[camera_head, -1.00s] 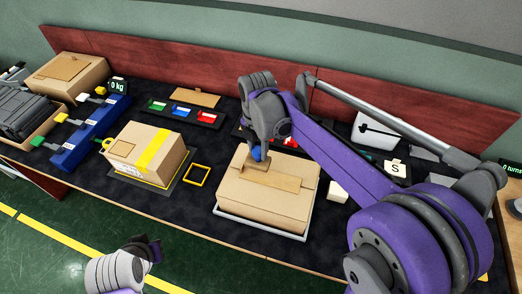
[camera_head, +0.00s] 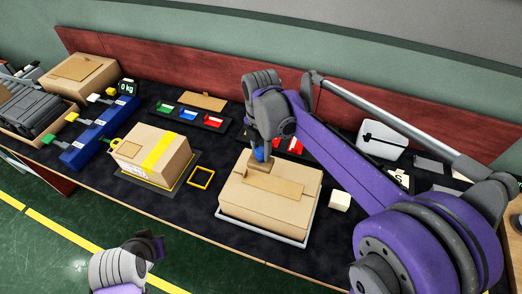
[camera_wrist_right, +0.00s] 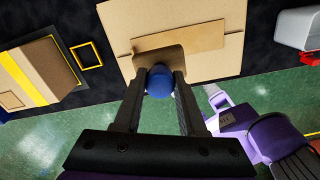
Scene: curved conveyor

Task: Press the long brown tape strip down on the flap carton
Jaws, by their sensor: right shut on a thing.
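The flap carton (camera_head: 265,207) is a closed tan box on a light tray at the middle of the bench. The long brown tape strip (camera_head: 284,186) lies across its top and also shows in the wrist view (camera_wrist_right: 195,39). My right gripper (camera_head: 259,155) is over the carton, shut on the blue knob (camera_wrist_right: 160,81) of a pressing tool. The tool's brown base (camera_wrist_right: 158,58) is at the strip's left part, covering some of it; whether it bears on the strip is hard to tell. My left gripper (camera_head: 150,246) is low at the front, away from the carton; its jaw gap is unclear.
A yellow-banded carton (camera_head: 152,154) stands left, with a yellow square frame (camera_head: 201,178) between the cartons. A white block (camera_head: 340,200) is close to the flap carton's right. Small coloured bins (camera_head: 188,115) stand behind. My right arm crosses the right side.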

